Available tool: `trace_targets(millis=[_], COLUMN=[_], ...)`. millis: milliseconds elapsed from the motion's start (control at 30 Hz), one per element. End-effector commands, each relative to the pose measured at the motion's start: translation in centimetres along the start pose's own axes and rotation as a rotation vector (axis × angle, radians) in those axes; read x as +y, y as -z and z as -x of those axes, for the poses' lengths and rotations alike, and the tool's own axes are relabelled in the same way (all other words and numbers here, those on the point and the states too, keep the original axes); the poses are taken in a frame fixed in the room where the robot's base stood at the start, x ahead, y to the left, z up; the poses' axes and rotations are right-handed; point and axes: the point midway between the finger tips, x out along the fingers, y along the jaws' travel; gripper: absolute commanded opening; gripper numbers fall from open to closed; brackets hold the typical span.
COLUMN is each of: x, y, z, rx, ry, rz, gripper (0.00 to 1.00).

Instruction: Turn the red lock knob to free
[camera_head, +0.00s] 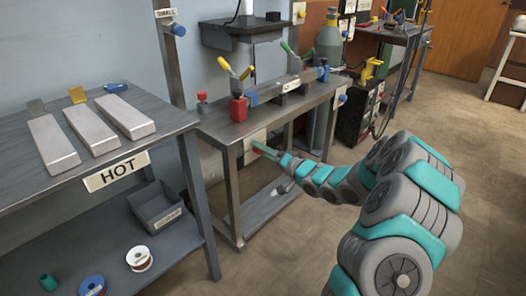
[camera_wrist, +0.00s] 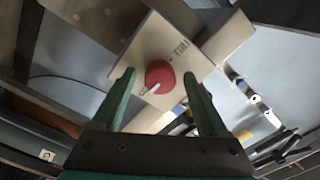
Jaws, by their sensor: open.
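The red lock knob (camera_wrist: 160,76) is round and sits on a pale plate (camera_wrist: 152,38) with dark lettering, partly readable, in the wrist view. A light pointer mark shows on the knob's lower left. My gripper (camera_wrist: 158,88) is open, with one green finger on each side of the knob. A gap shows between the knob and each finger; I cannot tell the depth between them. In the head view my gripper (camera_head: 264,150) is at the front edge of the workbench, by the pale plate (camera_head: 255,140). The knob is hidden there.
The grey workbench (camera_head: 222,128) carries a red block (camera_head: 238,108) and clamps with yellow and green handles. A shelf with three metal bars (camera_head: 90,132) and a HOT sign (camera_head: 117,171) stands at the left. A gas cylinder (camera_head: 328,48) stands behind. Open floor lies at the right.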

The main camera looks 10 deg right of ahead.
Motion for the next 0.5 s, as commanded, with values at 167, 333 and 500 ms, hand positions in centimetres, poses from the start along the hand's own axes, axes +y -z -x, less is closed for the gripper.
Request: trace_targets(millis=[167, 333, 500], x=[-0.01, 0.00, -0.01], y=[0.01, 0.02, 0.02], z=[-0.15, -0.13, -0.12], rx=[0.000, 0.000, 0.000], ry=[0.000, -0.001, -0.001], rz=[0.001, 0.001, 0.001], gripper=[0.77, 0.71, 0.52])
